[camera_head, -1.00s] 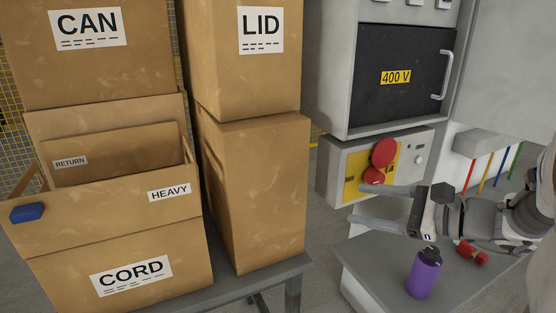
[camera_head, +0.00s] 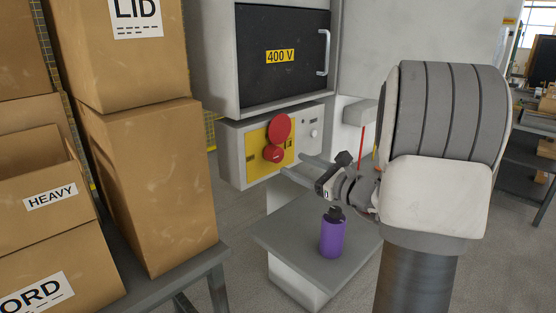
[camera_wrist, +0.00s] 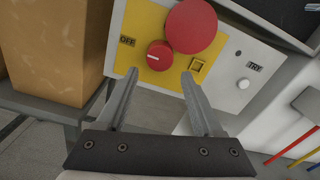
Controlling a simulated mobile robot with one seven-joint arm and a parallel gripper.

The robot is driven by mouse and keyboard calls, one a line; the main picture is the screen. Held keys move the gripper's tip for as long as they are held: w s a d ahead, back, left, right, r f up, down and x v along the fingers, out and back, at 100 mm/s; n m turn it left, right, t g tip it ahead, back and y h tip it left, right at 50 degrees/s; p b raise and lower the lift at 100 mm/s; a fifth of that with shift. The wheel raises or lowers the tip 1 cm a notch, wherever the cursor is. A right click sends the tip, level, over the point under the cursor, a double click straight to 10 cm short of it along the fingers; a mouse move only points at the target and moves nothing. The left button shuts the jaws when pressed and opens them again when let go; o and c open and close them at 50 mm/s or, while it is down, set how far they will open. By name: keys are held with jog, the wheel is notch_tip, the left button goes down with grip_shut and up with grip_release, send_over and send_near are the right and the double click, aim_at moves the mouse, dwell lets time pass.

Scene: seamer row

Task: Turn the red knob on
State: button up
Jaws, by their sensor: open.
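The red knob (camera_head: 273,153) is on the yellow plate of a grey control box, just below a larger red disc (camera_head: 279,128). In the wrist view the knob (camera_wrist: 159,55) is round with a short white line lying nearly level, its left end toward the OFF label (camera_wrist: 127,41). My gripper (camera_wrist: 160,74) is open, with its two fingertips below and to either side of the knob. No contact shows. In the head view my gripper (camera_head: 293,165) is in front of the box, right of and below the knob. The gap in depth is hard to judge.
A purple bottle (camera_head: 332,236) stands on a grey stand (camera_head: 284,240) under my gripper. Tall cardboard boxes (camera_head: 155,190) fill the left. A 400 V cabinet (camera_head: 282,57) is above.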

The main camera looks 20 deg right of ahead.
aim_at(279, 158)
jog(key=x, duration=0.7)
jog(key=shift+w+b, duration=0.1)
jog(key=shift+b, duration=0.2)
jog(key=shift+f, duration=0.1)
grip_shut()
